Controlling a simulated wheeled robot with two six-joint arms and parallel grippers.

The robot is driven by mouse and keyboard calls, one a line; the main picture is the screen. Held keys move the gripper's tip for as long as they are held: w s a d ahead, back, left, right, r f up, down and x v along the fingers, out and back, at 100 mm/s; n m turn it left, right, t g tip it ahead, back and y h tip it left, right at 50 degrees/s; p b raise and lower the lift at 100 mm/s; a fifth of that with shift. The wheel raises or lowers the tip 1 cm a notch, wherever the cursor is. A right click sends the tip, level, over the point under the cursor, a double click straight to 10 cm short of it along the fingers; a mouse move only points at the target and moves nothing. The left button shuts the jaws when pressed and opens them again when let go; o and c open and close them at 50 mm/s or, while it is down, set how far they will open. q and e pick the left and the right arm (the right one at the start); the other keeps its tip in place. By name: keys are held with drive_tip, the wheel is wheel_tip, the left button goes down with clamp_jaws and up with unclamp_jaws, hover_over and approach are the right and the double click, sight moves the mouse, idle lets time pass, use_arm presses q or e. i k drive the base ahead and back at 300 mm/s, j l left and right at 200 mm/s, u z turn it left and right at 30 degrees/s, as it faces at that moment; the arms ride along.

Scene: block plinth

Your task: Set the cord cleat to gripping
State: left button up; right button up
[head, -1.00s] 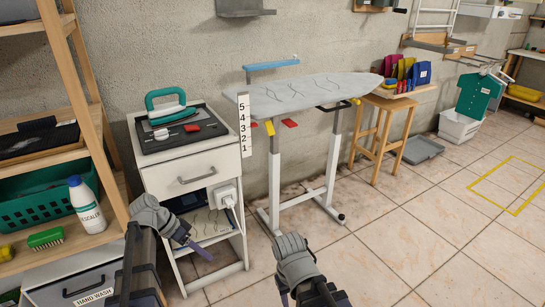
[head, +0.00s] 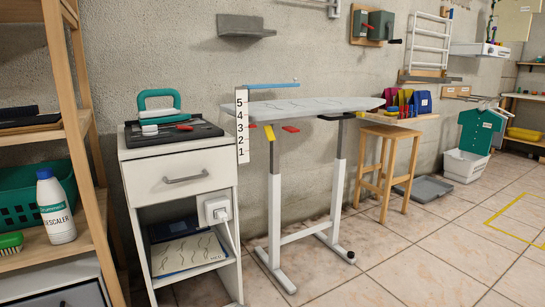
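I cannot pick out the cord cleat for certain. A wooden board (head: 357,39) high on the back wall carries a dark green box (head: 381,25) with a black crank handle, and a small green-and-red fitting (head: 363,25) to the left of the box. These parts are too small to tell any setting. Neither of my grippers shows in the head view now.
An ironing board (head: 310,106) stands in the middle. A white cabinet (head: 182,166) with an iron (head: 160,103) on top is left of it, beside wooden shelves. Tiled floor (head: 430,245) at the front right is clear.

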sight(269, 133)
drive_tip(key=i, duration=1.5)
